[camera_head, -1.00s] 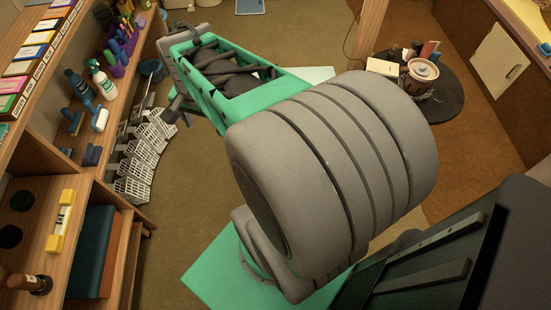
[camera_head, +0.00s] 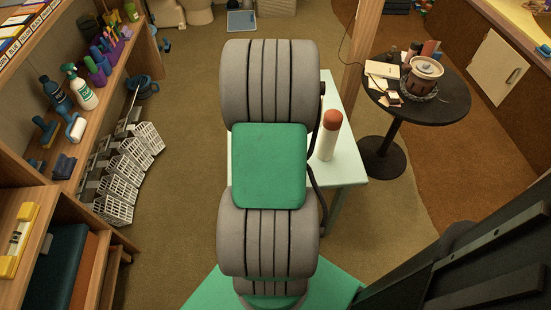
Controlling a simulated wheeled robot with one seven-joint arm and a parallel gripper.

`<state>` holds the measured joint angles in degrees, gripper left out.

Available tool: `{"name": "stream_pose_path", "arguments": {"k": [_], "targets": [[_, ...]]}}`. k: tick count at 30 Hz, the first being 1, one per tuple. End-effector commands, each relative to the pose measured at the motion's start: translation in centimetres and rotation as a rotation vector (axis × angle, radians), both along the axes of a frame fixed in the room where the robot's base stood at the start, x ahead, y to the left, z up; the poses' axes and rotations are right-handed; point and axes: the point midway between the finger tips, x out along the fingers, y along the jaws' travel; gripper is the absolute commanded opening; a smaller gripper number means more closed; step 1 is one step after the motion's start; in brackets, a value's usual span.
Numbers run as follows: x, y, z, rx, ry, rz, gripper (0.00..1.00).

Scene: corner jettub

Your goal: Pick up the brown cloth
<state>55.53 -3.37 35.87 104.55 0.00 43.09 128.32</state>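I cannot make out a brown cloth for certain in the head view. My gripper is not visible; my grey and green arm fills the middle of the picture and hides what lies behind it. Part of a pale green table (camera_head: 346,165) shows to the right of my arm. A white bottle with an orange-brown cap (camera_head: 328,138) stands upright on it, close beside my arm. The rest of that tabletop is hidden.
A wooden shelf with bottles, including a white spray bottle (camera_head: 80,88), runs along the left. Several white wire baskets (camera_head: 128,160) stand beside it. A round dark table (camera_head: 445,100) with a pot (camera_head: 424,75) stands at right. Carpet (camera_head: 185,185) left of my arm is clear.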

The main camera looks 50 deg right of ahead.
Motion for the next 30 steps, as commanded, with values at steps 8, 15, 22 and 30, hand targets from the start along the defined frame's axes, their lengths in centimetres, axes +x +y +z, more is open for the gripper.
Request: {"name": "stream_pose_path", "arguments": {"k": [8,15,22,30], "targets": [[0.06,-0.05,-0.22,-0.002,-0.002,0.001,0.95],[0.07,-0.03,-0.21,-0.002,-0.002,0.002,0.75],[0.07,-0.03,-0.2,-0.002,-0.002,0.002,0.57],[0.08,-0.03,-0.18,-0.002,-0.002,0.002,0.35]]}}
